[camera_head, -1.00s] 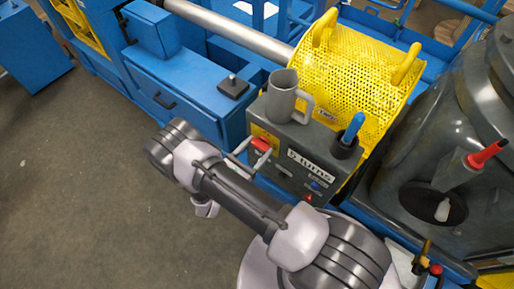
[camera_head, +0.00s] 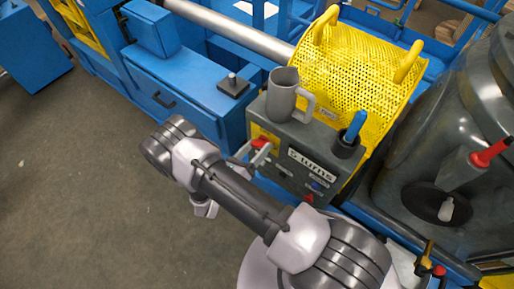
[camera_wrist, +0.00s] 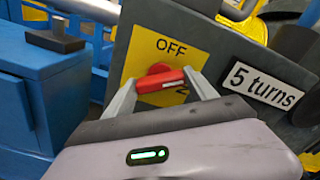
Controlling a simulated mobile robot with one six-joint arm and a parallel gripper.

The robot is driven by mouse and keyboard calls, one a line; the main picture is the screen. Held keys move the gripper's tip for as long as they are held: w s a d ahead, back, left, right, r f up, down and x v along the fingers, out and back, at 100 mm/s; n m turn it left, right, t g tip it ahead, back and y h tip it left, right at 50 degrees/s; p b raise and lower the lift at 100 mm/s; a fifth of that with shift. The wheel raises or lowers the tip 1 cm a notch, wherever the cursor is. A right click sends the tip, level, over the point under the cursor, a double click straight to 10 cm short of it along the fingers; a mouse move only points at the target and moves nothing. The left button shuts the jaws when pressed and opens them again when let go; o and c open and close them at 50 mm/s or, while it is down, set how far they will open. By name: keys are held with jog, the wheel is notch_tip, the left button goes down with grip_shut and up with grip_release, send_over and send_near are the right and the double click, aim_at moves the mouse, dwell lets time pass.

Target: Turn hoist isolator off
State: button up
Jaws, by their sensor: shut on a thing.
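The hoist isolator is a red rotary handle (camera_wrist: 160,80) on a yellow plate (camera_wrist: 190,42) marked OFF at its top, fixed to a dark grey control box. In the wrist view the handle lies nearly level, tilted slightly up to the right. A second marking below right is mostly hidden. My gripper (camera_wrist: 160,82) is shut on the handle, one finger at each end. In the head view the red handle (camera_head: 261,143) shows partly behind my gripper (camera_head: 254,152).
A yellow perforated guard (camera_head: 345,75) is behind. A blue cabinet (camera_head: 185,85) stands left. Open floor lies left.

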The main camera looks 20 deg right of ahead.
jog(key=n, duration=0.5)
jog(key=shift+n+b, duration=0.3)
jog(key=n, duration=0.5)
jog(key=shift+n, duration=0.3)
jog(key=o, duration=1.4)
jog(key=shift+c, duration=0.2)
jog(key=p+v, duration=0.2)
jog(key=v, duration=1.5)
jog(key=shift+a+p, duration=0.2)
jog(key=shift+p, duration=0.1)
